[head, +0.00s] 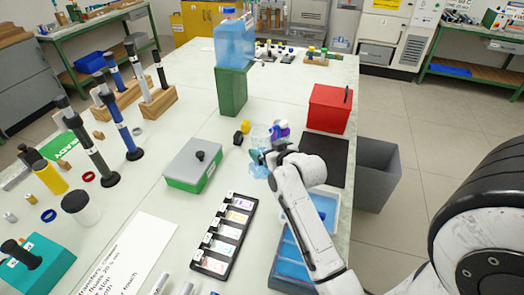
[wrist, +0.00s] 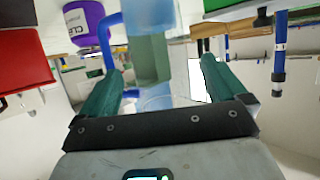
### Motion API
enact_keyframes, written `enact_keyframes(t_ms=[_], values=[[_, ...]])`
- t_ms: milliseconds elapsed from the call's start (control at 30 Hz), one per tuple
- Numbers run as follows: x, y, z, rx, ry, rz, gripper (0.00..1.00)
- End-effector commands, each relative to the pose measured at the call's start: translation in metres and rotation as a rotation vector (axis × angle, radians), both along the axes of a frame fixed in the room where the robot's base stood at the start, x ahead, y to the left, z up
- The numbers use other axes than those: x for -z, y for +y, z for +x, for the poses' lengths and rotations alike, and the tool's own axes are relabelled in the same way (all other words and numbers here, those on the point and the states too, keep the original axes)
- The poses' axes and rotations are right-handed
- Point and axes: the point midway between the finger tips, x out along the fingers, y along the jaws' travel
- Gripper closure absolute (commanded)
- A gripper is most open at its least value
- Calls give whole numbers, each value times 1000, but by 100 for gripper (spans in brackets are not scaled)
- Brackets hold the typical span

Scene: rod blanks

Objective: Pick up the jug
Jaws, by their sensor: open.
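The jug (head: 261,135) is clear and pale, standing upright on the bench beside a purple bottle (head: 281,128). In the wrist view, which is upside down, the see-through jug (wrist: 150,17) has blue in its lower part and a blue handle on the left. A faint curved rim shows lower in that view. My gripper (head: 260,158) is at the near side of the jug, partly covering it. In the wrist view my gripper (wrist: 163,80) is open, with green fingers apart and the jug showing between them. I cannot tell whether a finger touches it.
A red box (head: 329,108) and a black mat (head: 325,160) lie to the right. A green stand (head: 231,91) with a large blue water container (head: 235,42) is behind.

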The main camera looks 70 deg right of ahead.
Motion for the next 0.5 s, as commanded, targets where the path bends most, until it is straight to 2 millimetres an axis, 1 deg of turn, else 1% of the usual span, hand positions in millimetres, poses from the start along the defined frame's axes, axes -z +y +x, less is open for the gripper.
enact_keyframes(t_ms=[167,300,500], values=[[4,-14,15,0,-1,2,2],[11,-25,28,1,-1,1,2],[16,-31,35,0,0,0,2]])
